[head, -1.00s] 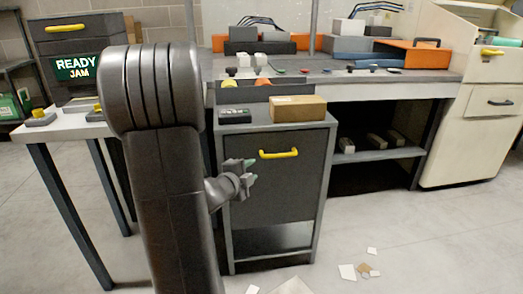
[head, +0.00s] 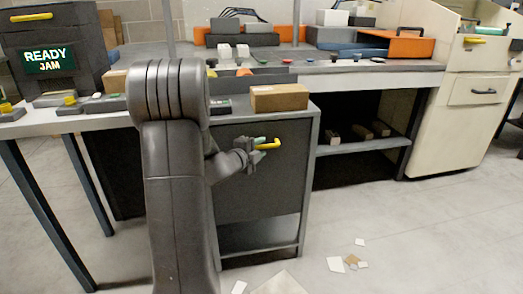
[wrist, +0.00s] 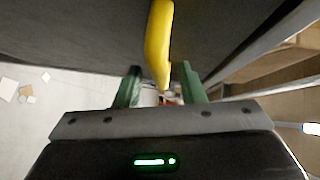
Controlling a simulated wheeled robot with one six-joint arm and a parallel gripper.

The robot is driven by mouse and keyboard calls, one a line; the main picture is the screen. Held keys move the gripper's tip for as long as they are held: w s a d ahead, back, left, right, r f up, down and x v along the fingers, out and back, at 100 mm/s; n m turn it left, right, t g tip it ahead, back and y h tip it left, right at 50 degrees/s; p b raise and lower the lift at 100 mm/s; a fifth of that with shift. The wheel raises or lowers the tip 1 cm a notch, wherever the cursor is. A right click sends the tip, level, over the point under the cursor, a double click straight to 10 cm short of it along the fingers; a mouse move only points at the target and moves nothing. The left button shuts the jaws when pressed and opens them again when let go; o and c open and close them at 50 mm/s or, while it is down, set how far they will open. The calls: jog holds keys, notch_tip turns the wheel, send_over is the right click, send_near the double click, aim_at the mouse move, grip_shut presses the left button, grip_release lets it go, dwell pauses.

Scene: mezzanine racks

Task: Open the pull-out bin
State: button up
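The pull-out bin (head: 262,185) has a dark grey front panel and stands closed in a grey cabinet under the bench. Its yellow bar handle (head: 270,144) is near the top of the panel. My gripper (head: 256,145) is at the handle's left part and hides some of it. In the wrist view my gripper (wrist: 160,72) has its two green fingers apart. The yellow handle (wrist: 158,40) comes down from the top edge, and its lower end lies between the fingertips. There is a gap on each side; I cannot tell the depth.
A cardboard box (head: 279,97) sits on the cabinet top. Open shelves (head: 362,143) are to the right, with a cream cabinet (head: 470,100) beyond. A table leg (head: 45,215) stands at left. Paper scraps (head: 347,262) lie on otherwise clear floor in front.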

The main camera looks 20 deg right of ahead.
jog(key=shift+x, duration=0.75)
grip_shut()
jog(key=shift+s, duration=0.15)
